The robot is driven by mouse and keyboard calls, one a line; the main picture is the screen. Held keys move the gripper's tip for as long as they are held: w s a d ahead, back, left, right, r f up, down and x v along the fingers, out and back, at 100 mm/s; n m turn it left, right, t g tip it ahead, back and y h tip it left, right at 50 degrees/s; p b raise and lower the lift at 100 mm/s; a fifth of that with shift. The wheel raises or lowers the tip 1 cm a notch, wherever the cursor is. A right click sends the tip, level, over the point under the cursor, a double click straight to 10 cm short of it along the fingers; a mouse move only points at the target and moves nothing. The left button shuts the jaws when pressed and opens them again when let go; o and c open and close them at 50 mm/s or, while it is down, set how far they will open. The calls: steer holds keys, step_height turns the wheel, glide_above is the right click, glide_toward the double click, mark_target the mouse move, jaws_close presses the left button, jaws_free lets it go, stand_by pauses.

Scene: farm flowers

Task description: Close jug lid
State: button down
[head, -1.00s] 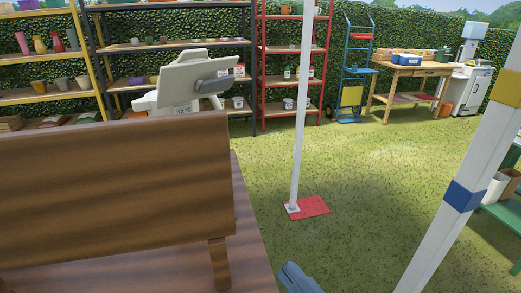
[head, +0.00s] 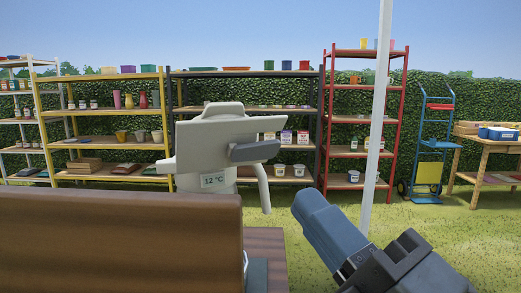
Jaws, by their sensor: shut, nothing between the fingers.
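A pale grey body with a "12 °C" label (head: 213,181) stands behind a brown wooden panel in the head view. A broad pale plate (head: 190,145) lies tilted across it, with a dark grey block on its right side and a rounded pale part above. A curved pale piece hangs at the right. I cannot tell for sure whether this is the jug and its lid; its lower part is hidden by the panel. Blue-grey and dark grey links of my arm show at the lower right. I cannot make out my gripper's fingers.
The wooden panel (head: 120,240) fills the lower left and blocks the view behind it. A brown wooden surface (head: 268,243) shows to its right. A white post (head: 377,130) stands right of centre. Shelves, a blue hand truck (head: 430,150) and a workbench line the hedge.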

mark_target(245, 126)
steer(key=p+x, duration=0.6)
steer(key=x, duration=0.5)
steer(key=shift+w+r, duration=0.2)
steer(key=shift+r, duration=0.05)
steer(key=shift+w+a, duration=0.25)
steer(key=shift+w, duration=0.15)
steer(key=shift+r, duration=0.2)
